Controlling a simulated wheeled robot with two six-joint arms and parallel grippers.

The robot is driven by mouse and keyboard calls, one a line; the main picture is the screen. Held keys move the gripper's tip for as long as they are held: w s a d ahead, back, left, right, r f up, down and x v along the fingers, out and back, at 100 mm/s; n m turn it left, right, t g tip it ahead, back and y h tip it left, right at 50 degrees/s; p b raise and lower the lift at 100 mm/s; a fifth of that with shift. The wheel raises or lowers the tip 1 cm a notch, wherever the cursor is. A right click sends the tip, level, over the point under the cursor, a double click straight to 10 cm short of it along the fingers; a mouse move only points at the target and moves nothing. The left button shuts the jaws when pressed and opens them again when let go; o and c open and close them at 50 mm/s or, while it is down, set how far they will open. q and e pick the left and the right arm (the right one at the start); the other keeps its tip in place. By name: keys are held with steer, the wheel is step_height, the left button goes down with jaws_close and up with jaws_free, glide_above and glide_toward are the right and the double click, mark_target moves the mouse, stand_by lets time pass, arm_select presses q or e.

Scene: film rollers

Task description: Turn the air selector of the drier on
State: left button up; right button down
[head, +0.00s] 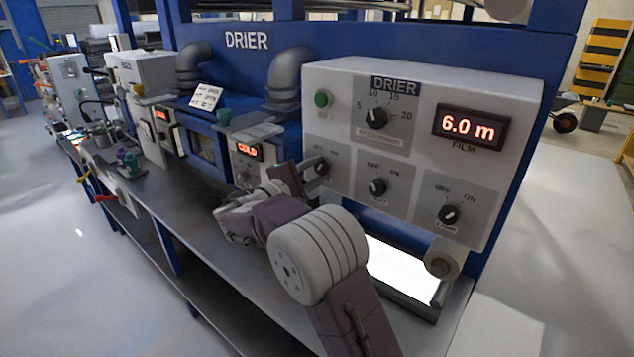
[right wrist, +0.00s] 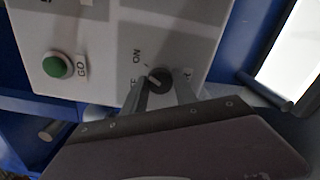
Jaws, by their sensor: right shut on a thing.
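The drier's control panel (head: 420,110) is a pale box with dark knobs. My right gripper (head: 318,172) is at the lower left selector knob (head: 323,167), which has OFF and ON marks. In the right wrist view the two fingers of my right gripper (right wrist: 160,92) are shut on this dark round knob (right wrist: 158,77). Its pale pointer line shows between the fingers; I cannot tell firmly which mark it points to. The knob's name label is hidden, so I cannot read whether it says air. My left gripper is not in view.
A middle selector (head: 377,187) and a right selector (head: 449,214) stand on the same panel, with a dial (head: 376,117) above. A green button (head: 322,99) is at upper left. A display (head: 468,127) reads 6.0 m; another (head: 248,150) reads COLD.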

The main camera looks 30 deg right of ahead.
steer(key=shift+m+b, duration=0.3)
stand_by(0.4)
steer(key=c, duration=1)
jaws_free()
steer(key=b+v, duration=0.1)
steer(key=v, duration=0.8)
steer(key=shift+f, duration=0.1)
